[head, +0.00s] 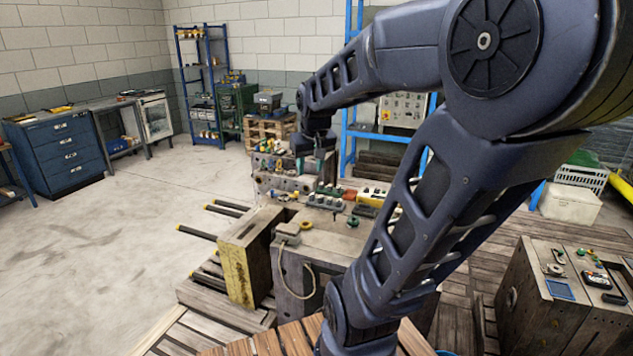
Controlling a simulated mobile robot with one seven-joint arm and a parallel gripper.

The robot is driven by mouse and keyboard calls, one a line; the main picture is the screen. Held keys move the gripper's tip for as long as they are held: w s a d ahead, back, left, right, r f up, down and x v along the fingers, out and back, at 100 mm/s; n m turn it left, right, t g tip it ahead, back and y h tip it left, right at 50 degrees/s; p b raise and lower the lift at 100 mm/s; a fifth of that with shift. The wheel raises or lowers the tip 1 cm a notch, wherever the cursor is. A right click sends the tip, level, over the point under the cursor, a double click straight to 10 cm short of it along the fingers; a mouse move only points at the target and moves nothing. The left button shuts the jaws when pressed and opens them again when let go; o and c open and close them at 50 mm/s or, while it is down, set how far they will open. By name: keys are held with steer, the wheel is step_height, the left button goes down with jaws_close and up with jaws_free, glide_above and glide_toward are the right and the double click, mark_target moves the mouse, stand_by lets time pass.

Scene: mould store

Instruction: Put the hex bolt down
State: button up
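My gripper (316,153) is at the end of my arm, pointing down over the back part of a large grey steel mould block (325,243). It is small and dark in this view, and its fingers blend into the clutter behind them. I cannot tell whether it is open or shut. I cannot make out the hex bolt; if it is at the gripper, it is too small or hidden to see. Several small parts, some green, red and yellow, lie on the block's top around and in front of the gripper.
A worn yellow-edged plate (237,272) stands at the block's left front. Black rods (197,233) stick out leftward. Another block (560,305) with small tools is at the lower right. A blue drawer cabinet (62,155) stands far left. The concrete floor at left is clear.

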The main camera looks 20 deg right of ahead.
steer(key=s+a, duration=0.2)
steer(key=s, duration=0.7)
steer(key=shift+s+a+y, duration=0.15)
steer(key=shift+s+y, duration=0.15)
steer(key=shift+s, duration=0.1)
stand_by(0.7)
